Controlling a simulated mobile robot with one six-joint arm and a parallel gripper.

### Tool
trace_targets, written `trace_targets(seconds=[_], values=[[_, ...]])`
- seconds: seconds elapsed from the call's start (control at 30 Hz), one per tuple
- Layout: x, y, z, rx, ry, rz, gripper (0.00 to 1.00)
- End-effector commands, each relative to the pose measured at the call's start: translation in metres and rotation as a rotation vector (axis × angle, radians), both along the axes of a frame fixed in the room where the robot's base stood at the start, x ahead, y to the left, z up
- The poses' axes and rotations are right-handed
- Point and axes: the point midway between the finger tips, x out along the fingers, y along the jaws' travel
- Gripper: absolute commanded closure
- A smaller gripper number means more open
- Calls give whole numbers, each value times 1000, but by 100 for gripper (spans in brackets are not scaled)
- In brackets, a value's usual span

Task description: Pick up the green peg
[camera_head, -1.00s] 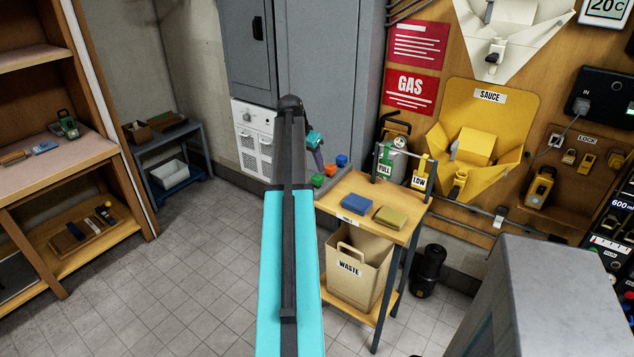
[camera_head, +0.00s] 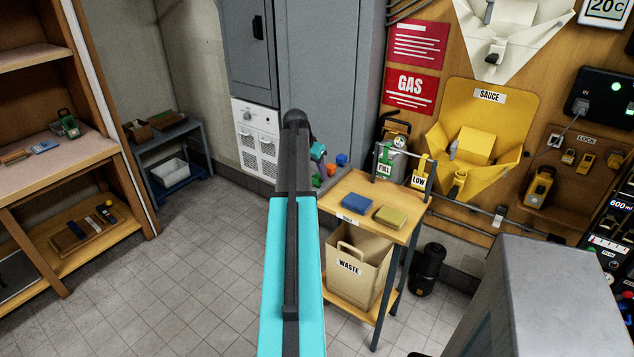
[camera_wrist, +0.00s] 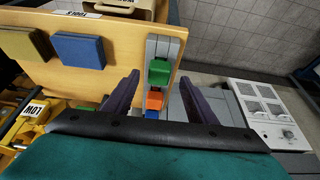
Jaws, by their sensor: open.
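The green peg (camera_wrist: 158,71) stands on a grey strip in the wrist view, farthest from my gripper in a row with an orange peg (camera_wrist: 154,100) and a blue peg (camera_wrist: 152,114). My gripper (camera_wrist: 160,80) is open and empty. Its two purple fingers are apart, left and right of the peg row in the picture, and the gripper body hides the strip's lower end. I cannot tell the height gap. In the head view the green peg (camera_head: 316,181) shows beside my arm, which hides most of the gripper.
A small wooden table (camera_head: 375,190) with a blue sponge (camera_head: 357,202) and a yellow sponge (camera_head: 389,216) is beside the peg strip. A waste bin (camera_head: 352,266) sits below. Grey cabinets (camera_head: 335,80) stand behind. A white vented panel (camera_wrist: 265,110) is at right in the wrist view.

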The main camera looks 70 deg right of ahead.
Motion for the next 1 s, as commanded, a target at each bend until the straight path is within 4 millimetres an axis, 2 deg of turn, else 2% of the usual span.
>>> trace_targets(seconds=[0.5,1.0], values=[[-6,-16,-41,0,0,0,48],[-6,-17,-43,0,0,0,48]])
